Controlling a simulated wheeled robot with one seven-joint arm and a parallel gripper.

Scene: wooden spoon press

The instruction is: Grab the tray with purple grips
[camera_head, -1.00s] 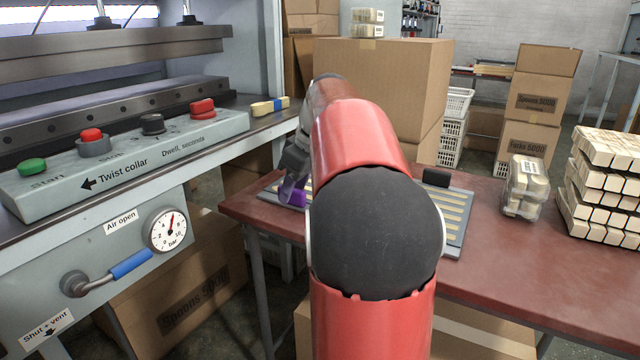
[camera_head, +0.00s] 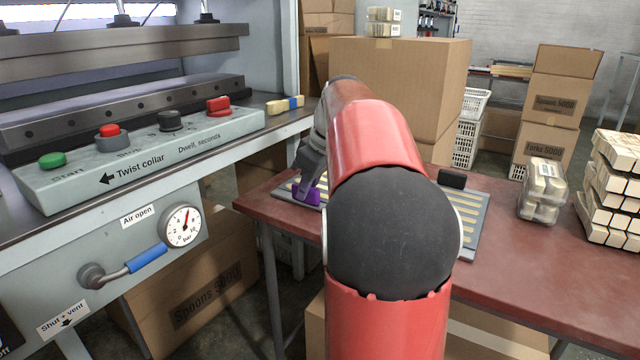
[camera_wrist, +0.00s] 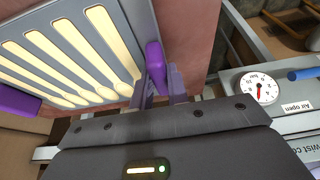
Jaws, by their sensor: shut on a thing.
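The tray (camera_head: 476,245) is a flat grey board with pale wooden spoons in slots, on the red-brown table. In the wrist view, the tray (camera_wrist: 104,14) fills the upper left. A second purple grip (camera_wrist: 17,101) is at the left edge of the wrist view. My gripper (camera_wrist: 160,90) is shut on the near purple grip. I cannot tell whether the tray is clear of the table.
The press panel (camera_head: 140,160) with buttons stands left, with a gauge (camera_head: 183,226) and blue lever (camera_head: 146,257) below. A clear tub (camera_head: 543,190) and stacked pale blocks (camera_head: 615,185) stand on the table (camera_head: 560,270) at right.

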